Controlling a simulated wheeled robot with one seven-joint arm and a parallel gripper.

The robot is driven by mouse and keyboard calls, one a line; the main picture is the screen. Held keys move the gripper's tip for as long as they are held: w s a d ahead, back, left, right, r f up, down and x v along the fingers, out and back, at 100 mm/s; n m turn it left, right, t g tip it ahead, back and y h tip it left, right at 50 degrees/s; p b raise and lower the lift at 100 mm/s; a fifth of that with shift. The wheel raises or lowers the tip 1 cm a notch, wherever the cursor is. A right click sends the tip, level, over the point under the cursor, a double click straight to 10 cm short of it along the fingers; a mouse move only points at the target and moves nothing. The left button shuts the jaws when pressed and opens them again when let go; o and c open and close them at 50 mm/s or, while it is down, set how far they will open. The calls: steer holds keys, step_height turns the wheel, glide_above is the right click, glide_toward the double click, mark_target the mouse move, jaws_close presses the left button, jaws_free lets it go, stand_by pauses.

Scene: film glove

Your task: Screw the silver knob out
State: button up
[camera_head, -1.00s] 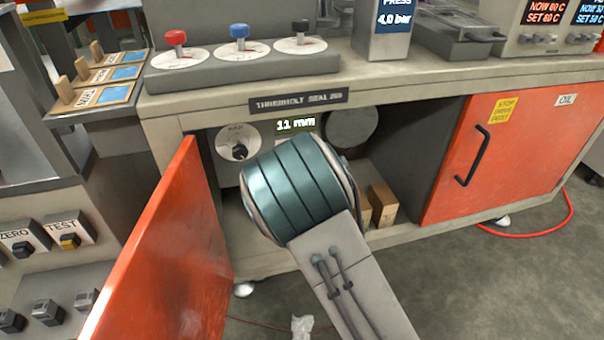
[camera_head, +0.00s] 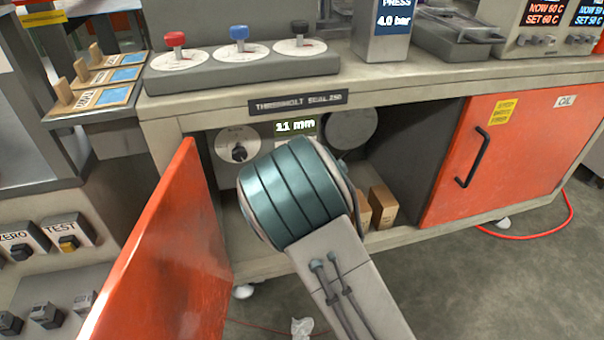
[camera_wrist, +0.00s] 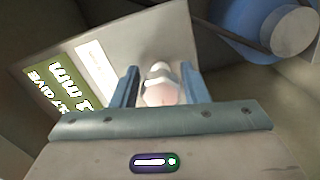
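The silver knob (camera_wrist: 160,88) shows in the wrist view between the two blue fingers of my gripper (camera_wrist: 160,86). The fingers stand apart, one on each side of it, with a narrow gap near their tips; contact lower down is unclear. In the head view, my teal wrist hides the knob and my fingers. A green display (camera_head: 295,126) above my wrist reads 11 mm, and it also shows at the left of the wrist view (camera_wrist: 65,88). A white dial with a black knob (camera_head: 238,151) is left of the display.
The open orange door (camera_head: 165,250) stands left of my arm, close to it. A closed orange door (camera_head: 515,155) is at the right. Small brown blocks (camera_head: 382,206) lie on the cabinet floor right of my wrist. A round grey part (camera_head: 350,128) is behind.

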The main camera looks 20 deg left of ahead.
steer(key=shift+o, duration=0.8)
steer(key=p+v, duration=0.4)
steer(key=v, duration=0.9)
steer(key=shift+s+d, duration=0.25)
